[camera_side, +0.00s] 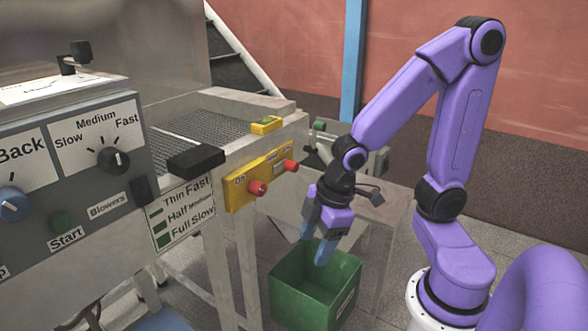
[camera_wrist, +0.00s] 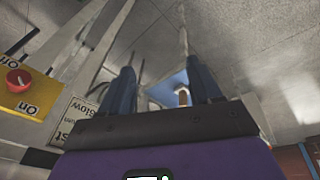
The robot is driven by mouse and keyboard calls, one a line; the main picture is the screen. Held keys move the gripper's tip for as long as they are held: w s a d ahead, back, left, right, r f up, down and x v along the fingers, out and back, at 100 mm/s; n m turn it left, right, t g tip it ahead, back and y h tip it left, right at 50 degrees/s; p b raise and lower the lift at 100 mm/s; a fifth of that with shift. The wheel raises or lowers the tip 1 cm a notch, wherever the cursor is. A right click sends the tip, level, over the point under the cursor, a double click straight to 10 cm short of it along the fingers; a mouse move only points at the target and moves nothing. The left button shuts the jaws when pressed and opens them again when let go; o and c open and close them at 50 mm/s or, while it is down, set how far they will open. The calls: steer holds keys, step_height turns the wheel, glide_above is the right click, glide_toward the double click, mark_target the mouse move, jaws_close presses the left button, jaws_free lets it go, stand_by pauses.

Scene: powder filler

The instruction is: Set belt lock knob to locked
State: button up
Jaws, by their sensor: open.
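A yellow panel (camera_side: 233,195) on the machine's front corner carries two red knobs, a nearer one (camera_side: 258,188) and a farther one (camera_side: 291,165). The label by the nearer knob reads "On"; the farther label is too small to read. I cannot tell which knob is the belt lock. The wrist view shows one red knob (camera_wrist: 17,79) on yellow, marked On and Off, at the left edge. My gripper (camera_side: 327,251) points down, right of and below the panel, over the green bin and apart from the knobs. Its blue fingers (camera_wrist: 164,82) are open and empty.
A green bin (camera_side: 315,305) stands on the floor beneath my gripper. A mesh belt (camera_side: 215,118) lies behind the panel. A black block (camera_side: 196,160) juts out left of it.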

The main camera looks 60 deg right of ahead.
steer(key=w+d+f+m+t+y, duration=0.1)
steer(key=w+d+f+t, duration=0.35)
steer(key=w, duration=0.75)
steer(key=m+t+h, duration=0.2)
steer(key=m+t, duration=0.6)
steer(key=t, duration=0.3)
glide_toward(297, 168)
steer(key=w, duration=1)
steer(key=shift+w+a, duration=0.2)
